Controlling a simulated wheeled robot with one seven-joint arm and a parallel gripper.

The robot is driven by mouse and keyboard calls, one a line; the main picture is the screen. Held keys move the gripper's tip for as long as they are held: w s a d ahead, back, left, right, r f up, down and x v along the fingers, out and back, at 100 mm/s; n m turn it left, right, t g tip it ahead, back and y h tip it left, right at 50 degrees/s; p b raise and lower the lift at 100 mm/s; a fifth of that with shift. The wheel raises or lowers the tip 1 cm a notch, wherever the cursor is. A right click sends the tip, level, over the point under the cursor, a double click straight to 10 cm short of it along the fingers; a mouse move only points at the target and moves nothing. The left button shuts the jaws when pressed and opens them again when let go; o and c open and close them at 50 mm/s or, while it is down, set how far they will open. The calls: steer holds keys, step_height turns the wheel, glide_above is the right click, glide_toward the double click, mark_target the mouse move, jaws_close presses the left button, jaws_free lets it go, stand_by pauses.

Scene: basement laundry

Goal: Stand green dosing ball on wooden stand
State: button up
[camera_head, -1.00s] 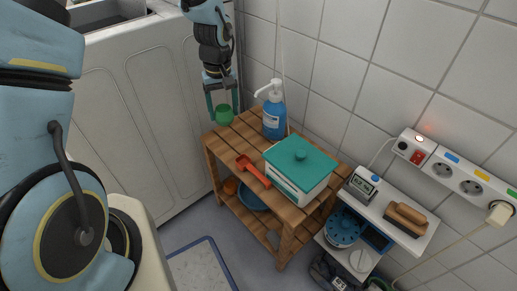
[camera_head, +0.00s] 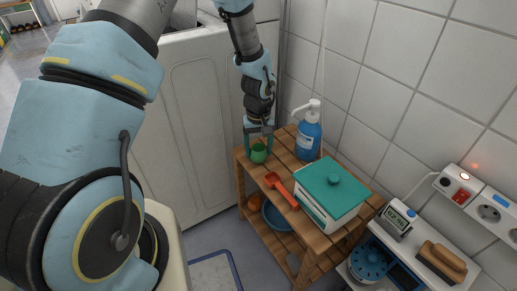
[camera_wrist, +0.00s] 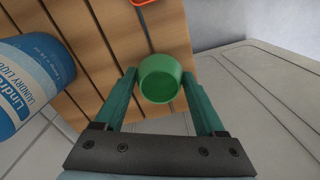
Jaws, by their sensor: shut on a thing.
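The green dosing ball (camera_head: 259,154) is a small green cup-like ball with an open top. My gripper (camera_head: 259,148) is shut on it, one finger on each side, at the far left end of the slatted wooden stand (camera_head: 283,150). In the wrist view the ball (camera_wrist: 160,78) sits between the green fingertips (camera_wrist: 162,84), over the stand's slats (camera_wrist: 110,50) near their edge. Whether its underside touches the slats is hidden.
A blue pump bottle (camera_head: 308,135) stands close to the right of the ball. A red scoop (camera_head: 281,188) and a white box with a teal lid (camera_head: 331,188) are nearer. A washing machine (camera_head: 200,110) stands left, a tiled wall (camera_head: 400,80) behind.

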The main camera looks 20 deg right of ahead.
mark_target(258, 148)
steer(key=o, duration=1.3)
steer(key=shift+f, duration=0.1)
step_height(258, 148, up, 12)
steer(key=p, duration=0.2)
steer(key=w+a+r, duration=0.1)
steer(key=a+r, duration=0.3)
steer(key=a, duration=0.5)
steer(key=w+a+r, duration=0.1)
steer(key=a+r, duration=0.3)
steer(key=a, duration=0.4)
steer(key=s+a+r, duration=0.2)
steer(key=s+a, duration=0.1)
steer(key=a, duration=0.3)
steer(key=s+a+r+n+t, duration=0.1)
steer(key=s+a+r, duration=0.1)
steer(key=a, duration=0.4)
steer(key=shift+s+a+t, duration=0.3)
steer(key=shift+s+a, duration=0.05)
steer(key=shift+s, duration=0.1)
step_height(258, 148, up, 20)
steer(key=p, duration=1.9)
